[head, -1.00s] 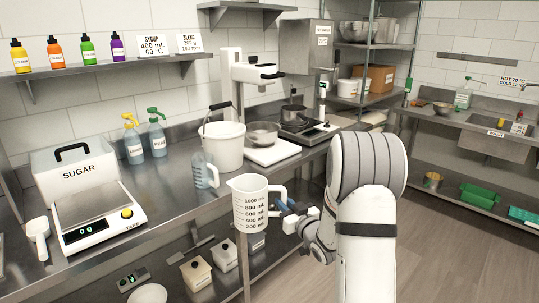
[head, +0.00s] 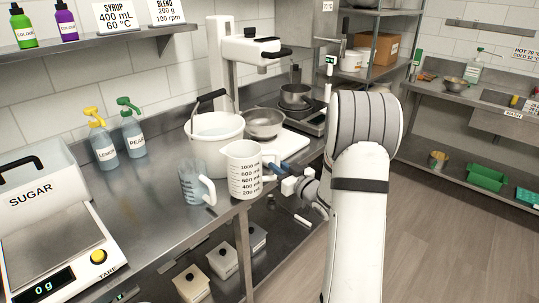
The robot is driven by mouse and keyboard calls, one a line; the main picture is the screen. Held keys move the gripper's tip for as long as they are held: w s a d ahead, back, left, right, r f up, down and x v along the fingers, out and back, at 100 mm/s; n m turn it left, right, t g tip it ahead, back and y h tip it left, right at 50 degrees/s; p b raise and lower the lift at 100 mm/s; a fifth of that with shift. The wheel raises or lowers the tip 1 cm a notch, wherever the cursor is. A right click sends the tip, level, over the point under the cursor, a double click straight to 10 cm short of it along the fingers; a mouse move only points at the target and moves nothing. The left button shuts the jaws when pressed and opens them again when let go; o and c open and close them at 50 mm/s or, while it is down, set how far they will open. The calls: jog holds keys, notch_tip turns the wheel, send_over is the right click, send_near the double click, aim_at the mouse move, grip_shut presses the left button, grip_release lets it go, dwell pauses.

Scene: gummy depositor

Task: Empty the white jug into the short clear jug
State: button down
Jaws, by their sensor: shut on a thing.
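The white jug (head: 243,172), marked with a mL scale, is upright at the counter's front edge in the head view. My gripper (head: 275,172) is shut on its handle side, to the right of the jug; the fingertips are partly hidden. The short clear jug (head: 191,184) stands upright on the counter just left of the white jug, its handle facing right. A narrow gap shows between the two jugs. The contents of the white jug cannot be seen from here.
A white bucket (head: 212,150) with a raised black handle stands right behind the jugs. The counter (head: 140,200) left of the clear jug is bare.

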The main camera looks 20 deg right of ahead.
aim_at(276, 155)
jog(key=shift+w+r, duration=0.2)
jog(key=shift+w, duration=0.2)
jog(key=shift+a+r+n+g+h+p, duration=0.2)
jog(key=shift+r+n+p, duration=0.3)
jog(key=shift+r+p, duration=0.5)
jog(key=shift+a+r+n+g+h+p, duration=0.1)
jog(key=shift+a+r+n+g+p, duration=0.1)
jog(key=shift+r+n+p, duration=0.7)
jog(key=shift+w+a+r+p, duration=0.15)
jog(key=shift+a+p, duration=0.1)
jog(key=shift+p, duration=0.4)
jog(key=shift+a+r+n+g+p, duration=0.15)
jog(key=shift+a+r+n+g, duration=0.15)
jog(key=shift+r, duration=0.25)
jog(key=shift+a+r+n+g+p, duration=0.2)
jog(key=shift+a+r+g, duration=0.1)
jog(key=shift+r, duration=0.2)
